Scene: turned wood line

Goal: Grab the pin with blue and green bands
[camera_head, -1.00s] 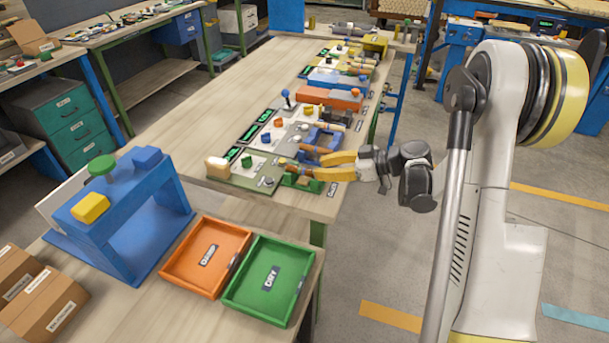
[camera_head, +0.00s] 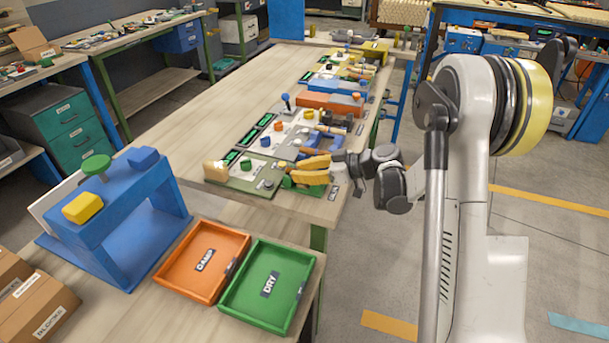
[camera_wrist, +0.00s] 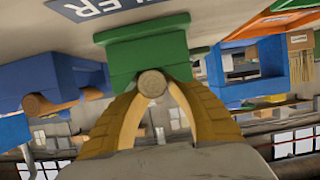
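In the wrist view, the round wooden end of a pin (camera_wrist: 152,83) faces the camera. It sits between the yellow fingers of my gripper (camera_wrist: 154,97), which close in on both sides with no clear gap. A green holder (camera_wrist: 147,55) stands right behind the pin. The bands on this pin are hidden, so I cannot tell their colours. In the head view, my gripper (camera_head: 302,170) is at the near right edge of the long workbench, over the green holder (camera_head: 287,182). The pin itself is covered by the fingers there.
Blue (camera_head: 321,131) and other coloured fixtures line the long bench beyond my gripper. An orange tray (camera_head: 176,278) marked DAMP and a green tray (camera_head: 239,303) marked DRY lie on the near table. A blue stand (camera_head: 118,225) is left of them. The floor at right is open.

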